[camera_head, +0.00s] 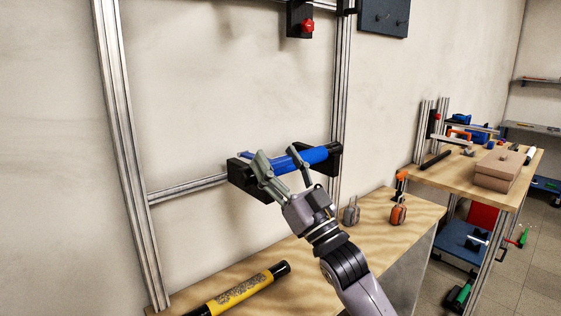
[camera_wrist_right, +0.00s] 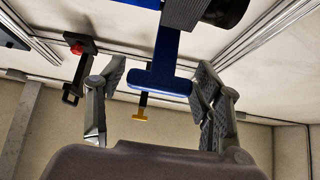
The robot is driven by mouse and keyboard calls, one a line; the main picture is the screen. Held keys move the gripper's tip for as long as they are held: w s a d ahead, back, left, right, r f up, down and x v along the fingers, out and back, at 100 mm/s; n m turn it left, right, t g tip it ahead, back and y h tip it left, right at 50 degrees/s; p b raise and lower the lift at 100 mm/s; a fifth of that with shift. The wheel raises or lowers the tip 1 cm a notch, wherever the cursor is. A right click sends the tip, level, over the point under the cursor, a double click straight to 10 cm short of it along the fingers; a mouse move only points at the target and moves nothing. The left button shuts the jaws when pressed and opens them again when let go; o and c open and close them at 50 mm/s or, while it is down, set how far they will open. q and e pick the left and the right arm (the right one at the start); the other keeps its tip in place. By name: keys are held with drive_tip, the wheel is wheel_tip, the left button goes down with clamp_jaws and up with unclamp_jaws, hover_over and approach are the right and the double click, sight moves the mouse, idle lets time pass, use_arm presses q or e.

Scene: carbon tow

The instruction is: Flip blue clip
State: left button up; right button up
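The blue clip (camera_wrist_right: 160,82) shows in the right wrist view as a flat T-shaped blue handle, between the two fingers of my right gripper (camera_wrist_right: 162,70). A small gap is visible on both sides of it. In the head view my right gripper (camera_head: 278,153) is open at a blue roll (camera_head: 312,156) seated in black holders on the frame's crossbar. A thin blue end (camera_head: 246,155) shows left of the fingers. The fingers hide part of the clip and roll there. My left gripper is not in view.
An aluminium frame (camera_head: 122,120) stands against the wall. A wooden bench (camera_head: 290,284) below holds a yellow roll (camera_head: 240,291), a grey tool (camera_head: 351,212) and an orange tool (camera_head: 398,214). A second table (camera_head: 443,177) with several items stands right.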

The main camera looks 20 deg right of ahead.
drive_tip(key=shift+o, duration=0.7)
drive_tip(key=shift+s+d+r, duration=0.1)
drive_tip(key=shift+s+r, duration=0.1)
drive_tip(key=shift+s, duration=0.1)
drive_tip(key=shift+s+f, duration=0.1)
drive_tip(key=shift+f, duration=0.15)
drive_tip(key=v, duration=1.1)
drive_tip(key=shift+s+f, duration=0.15)
drive_tip(key=shift+d+f, duration=0.1)
